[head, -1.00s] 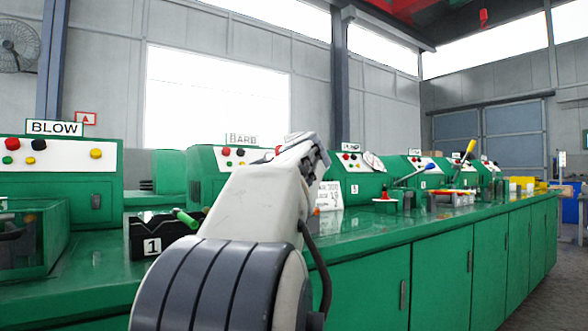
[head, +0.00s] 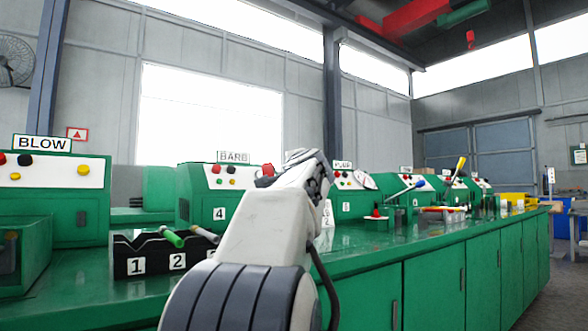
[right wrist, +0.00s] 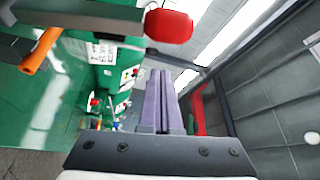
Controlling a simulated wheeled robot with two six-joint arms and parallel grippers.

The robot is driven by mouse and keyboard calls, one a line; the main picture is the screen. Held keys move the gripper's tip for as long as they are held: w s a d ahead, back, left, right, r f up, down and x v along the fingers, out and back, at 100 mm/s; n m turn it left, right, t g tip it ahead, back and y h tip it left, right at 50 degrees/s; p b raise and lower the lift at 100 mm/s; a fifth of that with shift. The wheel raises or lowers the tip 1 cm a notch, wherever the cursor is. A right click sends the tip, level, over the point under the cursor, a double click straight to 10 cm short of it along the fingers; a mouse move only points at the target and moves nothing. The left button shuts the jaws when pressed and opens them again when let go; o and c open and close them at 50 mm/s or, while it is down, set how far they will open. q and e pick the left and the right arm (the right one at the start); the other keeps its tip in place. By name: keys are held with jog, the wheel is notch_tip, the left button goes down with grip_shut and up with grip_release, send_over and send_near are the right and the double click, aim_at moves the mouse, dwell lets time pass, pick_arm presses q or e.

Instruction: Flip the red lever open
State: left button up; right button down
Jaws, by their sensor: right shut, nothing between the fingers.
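The red lever's knob (right wrist: 168,26) is large and close in the right wrist view, at the end of a grey bar that runs to the left. In the head view a red knob (head: 267,169) shows just left of my right wrist, in front of the BARB machine (head: 200,190); the rest of its lever is hidden. My right gripper (right wrist: 160,76) is shut and empty, its purple fingers pointing just below the knob in the picture; I cannot tell whether they touch. In the head view my arm hides the fingers. My left gripper is not in view.
A black holder (head: 124,254) numbered 1 and 2 with a green-handled tool (head: 172,237) stands on the green bench (head: 350,262). Blue-knobbed (head: 420,182) and yellow-knobbed (head: 461,163) levers stand farther along.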

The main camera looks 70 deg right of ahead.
jog(key=b+v, duration=0.1)
jog(key=v, duration=0.8)
jog(key=shift+s+a+b, duration=0.25)
jog(key=shift+a+b, duration=0.05)
jog(key=shift+a, duration=0.05)
jog(key=shift+s, duration=0.1)
